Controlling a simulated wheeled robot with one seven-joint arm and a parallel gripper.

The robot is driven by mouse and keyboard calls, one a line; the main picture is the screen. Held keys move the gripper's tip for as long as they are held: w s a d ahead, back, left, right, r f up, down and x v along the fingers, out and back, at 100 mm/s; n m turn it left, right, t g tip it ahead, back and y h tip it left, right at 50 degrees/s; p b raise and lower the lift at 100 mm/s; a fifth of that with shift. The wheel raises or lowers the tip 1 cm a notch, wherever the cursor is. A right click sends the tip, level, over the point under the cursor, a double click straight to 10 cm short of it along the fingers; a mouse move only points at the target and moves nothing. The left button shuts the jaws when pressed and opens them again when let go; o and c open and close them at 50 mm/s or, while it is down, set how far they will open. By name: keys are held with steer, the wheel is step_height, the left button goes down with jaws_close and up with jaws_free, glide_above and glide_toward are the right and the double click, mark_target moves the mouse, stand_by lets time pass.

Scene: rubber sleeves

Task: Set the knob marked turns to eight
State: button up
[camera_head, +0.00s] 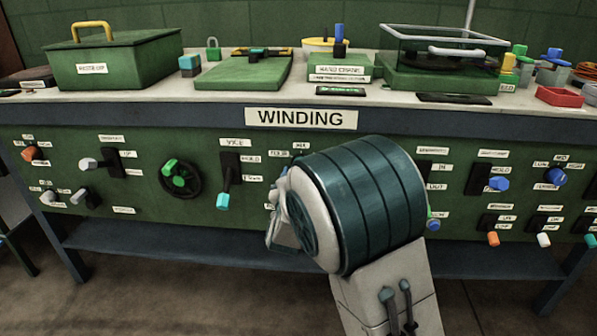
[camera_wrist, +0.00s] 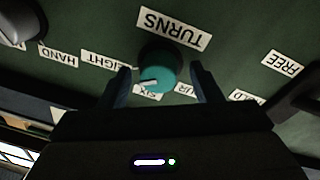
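The turns knob (camera_wrist: 158,70) is round and teal, on the green panel in the wrist view. Its TURNS label (camera_wrist: 174,29) appears upside down. An EIGHT label (camera_wrist: 104,62) is left of it, a SIX label (camera_wrist: 148,95) just below, and a partly hidden label, seemingly FOUR (camera_wrist: 187,89), at lower right. A white mark on the knob points left and slightly down. My gripper (camera_wrist: 161,86) is open, one finger on each side of the knob, with a gap visible on both sides. In the head view my arm hides the knob.
The panel belongs to a bench marked WINDING (camera_head: 301,118). A lever switch (camera_head: 228,180) and a green handwheel (camera_head: 180,178) are left of my arm. A blue-handled switch (camera_head: 490,182) is to its right. Boxes and a glass-lidded case (camera_head: 440,65) stand on the bench top.

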steer(key=s+a+f+p, duration=0.1)
steer(key=s+p, duration=0.2)
steer(key=s, duration=1)
steer(key=shift+s+f+p, duration=0.25)
steer(key=shift+s+p, duration=0.05)
steer(key=shift+s, duration=0.05)
steer(key=s+d+r+m+g+y+p, duration=0.1)
steer(key=d+r+g+y+p, duration=0.2)
steer(key=r+p, duration=0.65)
steer(key=s+d+r+m+g+y+p, duration=0.1)
steer(key=d+r+g+p, duration=0.3)
steer(key=r+p, duration=0.55)
steer(key=s+d+r+m+g+h+p, duration=0.1)
steer(key=s+d+r+g+p, duration=0.3)
steer(key=s+d+r+p, duration=0.2)
steer(key=s+d+r+m+g+h+p, duration=0.1)
steer(key=s+d+r+g+p, duration=0.4)
steer(key=s+r+p, duration=0.6)
steer(key=shift+s+d+h, duration=0.3)
steer(key=shift+s+d, duration=0.4)
steer(key=shift+d, duration=0.05)
